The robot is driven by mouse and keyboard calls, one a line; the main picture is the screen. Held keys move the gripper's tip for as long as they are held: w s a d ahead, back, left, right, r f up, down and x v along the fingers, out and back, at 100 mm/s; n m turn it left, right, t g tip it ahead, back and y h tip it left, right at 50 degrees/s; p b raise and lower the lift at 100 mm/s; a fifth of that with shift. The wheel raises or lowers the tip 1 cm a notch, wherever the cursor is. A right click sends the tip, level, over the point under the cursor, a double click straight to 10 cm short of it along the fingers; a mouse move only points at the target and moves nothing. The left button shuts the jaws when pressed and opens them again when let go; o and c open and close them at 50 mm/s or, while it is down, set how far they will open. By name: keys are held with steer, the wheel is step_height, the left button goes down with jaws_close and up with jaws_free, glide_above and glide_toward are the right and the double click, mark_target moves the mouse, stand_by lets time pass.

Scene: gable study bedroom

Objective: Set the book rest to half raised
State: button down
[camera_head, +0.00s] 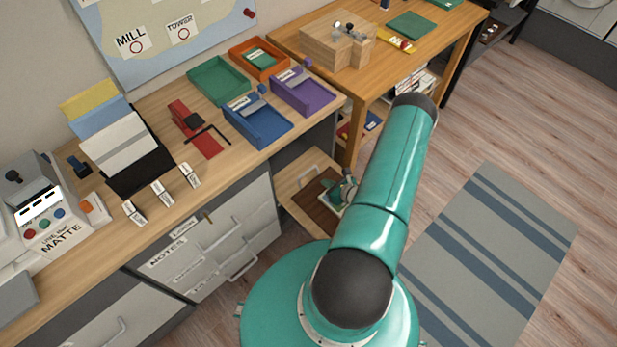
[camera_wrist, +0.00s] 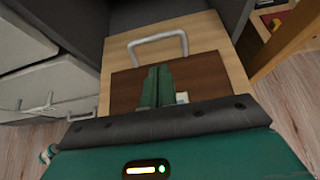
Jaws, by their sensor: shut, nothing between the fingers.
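I cannot tell for certain which thing is the book rest. A light wooden board (camera_head: 289,185) with a metal bar handle (camera_head: 304,177) and a dark brown panel (camera_head: 318,208) sticks out below the desk's right end. The wrist view shows the board (camera_wrist: 199,58), its handle (camera_wrist: 158,43) and the brown panel (camera_wrist: 205,78). My gripper (camera_head: 345,188) is over the brown panel; its green fingers (camera_wrist: 157,70) are together and empty. Whether they touch the panel is unclear. My gripper hides part of the panel.
The desk holds a black rack (camera_head: 152,168) with sheets, a red stand (camera_head: 207,144) with black parts, and a blue tray (camera_head: 283,127). Grey drawers (camera_head: 225,240) stand left of the board. A wooden table leg (camera_head: 351,137) is close on the right. A striped rug (camera_head: 500,250) lies beyond.

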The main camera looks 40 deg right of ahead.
mark_target(313, 180)
steer(key=x, duration=0.9)
steer(key=shift+w+d+f, duration=0.15)
steer(key=shift+w+f, duration=0.15)
steer(key=shift+r, duration=0.15)
steer(key=shift+s+r, duration=0.1)
steer(key=shift+r, duration=0.6)
steer(key=shift+s+r, duration=0.15)
steer(key=shift+r, duration=0.5)
steer(key=s+r+t, duration=0.4)
steer(key=r, duration=0.4)
steer(key=shift+s+d+r+t, duration=0.1)
steer(key=shift+t, duration=0.2)
